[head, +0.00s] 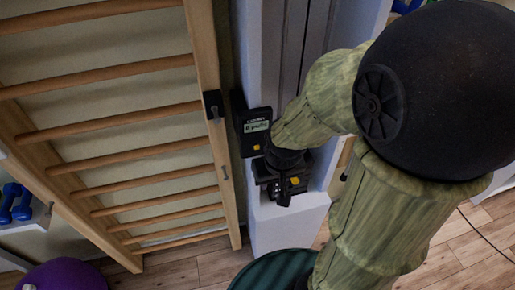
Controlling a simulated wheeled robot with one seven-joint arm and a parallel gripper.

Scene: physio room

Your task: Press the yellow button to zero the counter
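A black counter box (239,118) with a pale display (257,126) is fixed to the light column, right of the wooden wall bars. A small yellow button (257,147) shows on its front, below the display. My gripper (284,196) is at the end of my green arm, just below and to the right of the counter, and looks apart from the button in the picture. Its dark fingers point down and are too small and dark to tell open from shut. A second yellow patch (294,181) shows beside the fingers; I cannot tell whether it belongs to my gripper.
Wooden wall bars (140,150) fill the left, with a dark latch (213,104) on the near post beside the counter. Blue dumbbells (15,203) lie on a shelf at the left. A purple ball (62,276) is on the wooden floor at the lower left.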

